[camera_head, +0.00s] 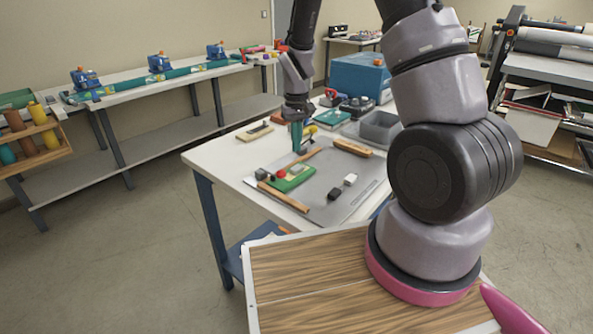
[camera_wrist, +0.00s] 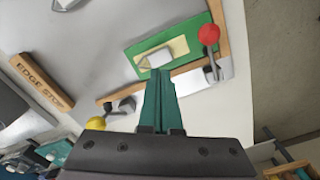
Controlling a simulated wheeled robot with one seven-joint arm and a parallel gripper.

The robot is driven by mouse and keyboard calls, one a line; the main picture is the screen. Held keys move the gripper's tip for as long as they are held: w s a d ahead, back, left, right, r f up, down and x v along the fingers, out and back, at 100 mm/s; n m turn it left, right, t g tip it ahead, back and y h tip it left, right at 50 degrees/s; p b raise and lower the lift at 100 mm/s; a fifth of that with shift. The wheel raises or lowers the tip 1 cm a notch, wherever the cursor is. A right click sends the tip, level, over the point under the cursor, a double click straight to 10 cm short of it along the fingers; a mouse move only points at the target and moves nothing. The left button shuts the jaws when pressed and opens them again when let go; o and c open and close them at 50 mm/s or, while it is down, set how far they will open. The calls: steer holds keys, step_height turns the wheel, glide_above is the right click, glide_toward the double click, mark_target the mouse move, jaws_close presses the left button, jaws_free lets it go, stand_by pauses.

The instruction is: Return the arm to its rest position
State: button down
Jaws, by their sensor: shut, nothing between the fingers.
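My gripper (camera_head: 297,149) hangs from my arm above the work table (camera_head: 225,157), its teal fingers pointing down. In the wrist view the fingers (camera_wrist: 160,74) are together with nothing between them. A green board (camera_head: 294,178) lies below and in front of the fingers. In the wrist view the green board (camera_wrist: 150,43) carries a pale yellow piece and a small white block (camera_wrist: 160,56), which the fingertips overlap in the picture. I cannot tell whether they touch. A red-knobbed clamp (camera_wrist: 208,35) and a yellow-knobbed clamp (camera_wrist: 96,124) stand on either side.
A grey bin (camera_head: 380,126) and a blue box (camera_head: 358,77) stand behind. A long bench (camera_head: 130,82) runs along the wall.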

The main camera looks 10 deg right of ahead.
steer(key=shift+r, duration=0.55)
steer(key=s+d+r+m+t+y, duration=0.1)
steer(key=s+d+r, duration=0.15)
steer(key=r, duration=0.75)
steer(key=s+d+r+m+t, duration=0.1)
steer(key=s+r+t, duration=0.15)
steer(key=r, duration=0.65)
steer(key=s+d+r+m+t+y, duration=0.1)
steer(key=s+d+r+m+t, duration=0.1)
steer(key=s+r, duration=1.1)
steer(key=s+m+t, duration=0.1)
steer(key=s, duration=0.3)
steer(key=shift+s+d+r+t, duration=0.15)
steer(key=shift+s+r+t, duration=0.05)
steer(key=shift+r+t, duration=0.15)
